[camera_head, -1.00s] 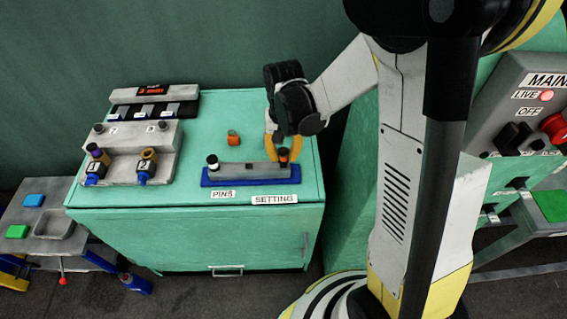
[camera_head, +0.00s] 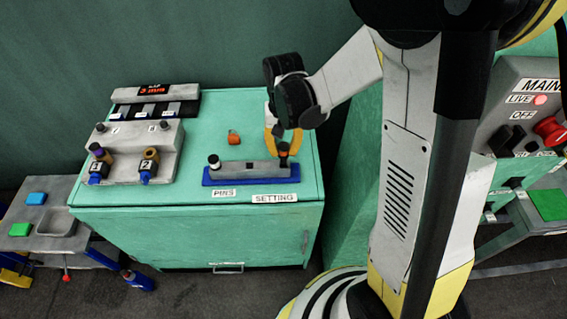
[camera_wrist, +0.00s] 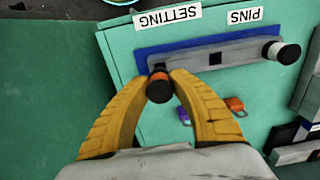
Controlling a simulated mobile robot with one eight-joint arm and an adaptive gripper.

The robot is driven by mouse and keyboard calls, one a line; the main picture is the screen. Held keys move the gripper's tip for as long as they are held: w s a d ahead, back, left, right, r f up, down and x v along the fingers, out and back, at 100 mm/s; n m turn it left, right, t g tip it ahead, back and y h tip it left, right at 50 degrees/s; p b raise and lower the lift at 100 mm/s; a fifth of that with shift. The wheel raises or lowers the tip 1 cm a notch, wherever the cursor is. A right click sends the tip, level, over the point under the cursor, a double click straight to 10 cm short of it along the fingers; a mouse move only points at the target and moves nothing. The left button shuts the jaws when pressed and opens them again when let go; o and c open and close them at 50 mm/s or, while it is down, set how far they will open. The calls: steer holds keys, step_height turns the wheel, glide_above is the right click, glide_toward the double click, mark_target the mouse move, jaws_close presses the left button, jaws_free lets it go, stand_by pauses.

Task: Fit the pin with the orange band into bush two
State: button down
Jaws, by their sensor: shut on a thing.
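The pin with the orange band (camera_wrist: 159,90) is dark, with a thin orange ring near its top. In the wrist view it stands between my gripper's (camera_wrist: 163,76) yellow fingertips, which are shut on it. In the head view my gripper (camera_head: 283,150) is at the right end of the grey block on its blue base (camera_head: 250,180), above the SETTING label. I cannot tell whether the pin's lower end is in the block. Bush two (camera_head: 149,155), brownish and above a blue part marked 2, is on the grey fixture to the left.
An orange piece (camera_head: 234,138) lies behind the block. A grey unit with a red display (camera_head: 154,91) stands behind. The cabinet top between fixture and block is clear.

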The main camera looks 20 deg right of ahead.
mark_target(283, 145)
stand_by(0.3)
steer(key=shift+r+p, duration=1.45)
steer(key=shift+r, duration=0.6)
steer(key=shift+a, duration=0.1)
